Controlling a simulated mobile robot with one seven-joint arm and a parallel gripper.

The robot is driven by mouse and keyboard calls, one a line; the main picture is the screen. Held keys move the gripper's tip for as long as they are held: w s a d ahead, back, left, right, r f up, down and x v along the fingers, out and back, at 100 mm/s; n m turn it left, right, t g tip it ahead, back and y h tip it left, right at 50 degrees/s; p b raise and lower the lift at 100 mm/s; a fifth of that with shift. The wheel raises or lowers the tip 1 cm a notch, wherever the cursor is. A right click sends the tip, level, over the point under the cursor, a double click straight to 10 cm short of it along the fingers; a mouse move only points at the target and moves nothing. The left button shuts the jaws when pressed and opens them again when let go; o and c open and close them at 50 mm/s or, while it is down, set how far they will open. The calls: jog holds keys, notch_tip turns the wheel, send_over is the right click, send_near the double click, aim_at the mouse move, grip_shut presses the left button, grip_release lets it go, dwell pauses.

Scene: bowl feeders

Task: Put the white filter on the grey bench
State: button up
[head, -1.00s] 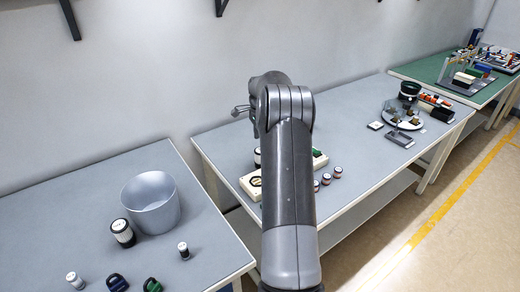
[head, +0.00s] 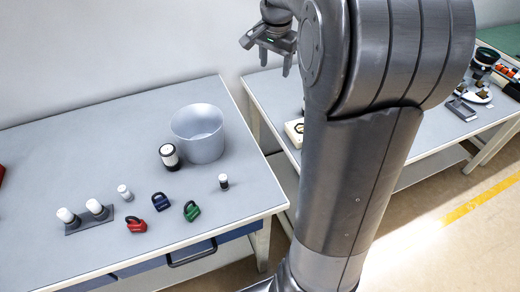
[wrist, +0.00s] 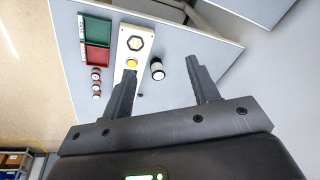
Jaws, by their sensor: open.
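In the head view my gripper (head: 272,62) hangs above the gap between two grey-topped benches. A similar white cylinder with a black base (head: 170,156) stands on the left grey bench (head: 60,150). I cannot tell which of the two is the task's filter.
A grey bucket (head: 205,148) stands beside the cylinder on the left bench. Red (head: 136,225), blue (head: 160,202) and green (head: 191,211) padlock-like pieces and a dark holder (head: 88,222) with white-topped parts lie nearer. My arm hides much of the right bench (head: 440,140). The left bench's back left is clear.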

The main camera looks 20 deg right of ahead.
jog(key=s+a+r+n+t, duration=0.25)
jog(key=s+a+n, duration=0.35)
jog(key=s+a, duration=0.55)
jog(key=s+a+f+n, duration=0.1)
jog(key=s+f+n, duration=0.1)
jog(key=s, duration=0.5)
jog(key=s+a+f+n+y, duration=0.1)
jog(key=s+a+f+n, duration=0.1)
jog(key=s, duration=0.5)
jog(key=shift+a+f+n+t, duration=0.25)
jog(key=shift+f+n+t, duration=0.15)
jog(key=shift+n, duration=0.3)
